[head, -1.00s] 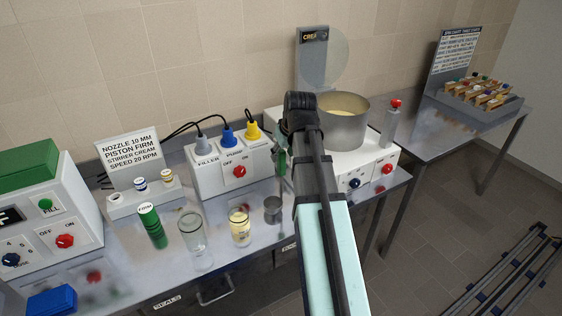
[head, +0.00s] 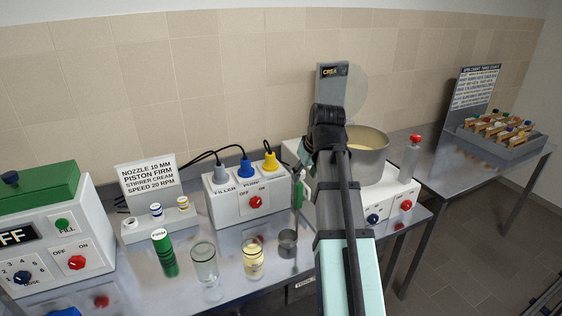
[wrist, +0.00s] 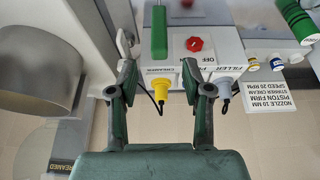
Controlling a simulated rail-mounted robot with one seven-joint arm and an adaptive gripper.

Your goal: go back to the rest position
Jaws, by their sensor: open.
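My gripper (wrist: 159,68) shows in the wrist view with its two dark green fingers apart and nothing between them. The wrist picture is upside down, and past the fingers are the yellow plug (wrist: 161,88) and the red knob of the filler box (wrist: 218,45). In the head view my arm rises in front of the mixer and hides most of the gripper. A green upright handle (head: 298,193) shows just right of the filler box (head: 232,207); it also appears beyond the fingertips in the wrist view (wrist: 158,32).
The steel pot (head: 368,165) of cream stands close right of my arm. Another table (head: 440,160) holds a sorting tray (head: 510,148).

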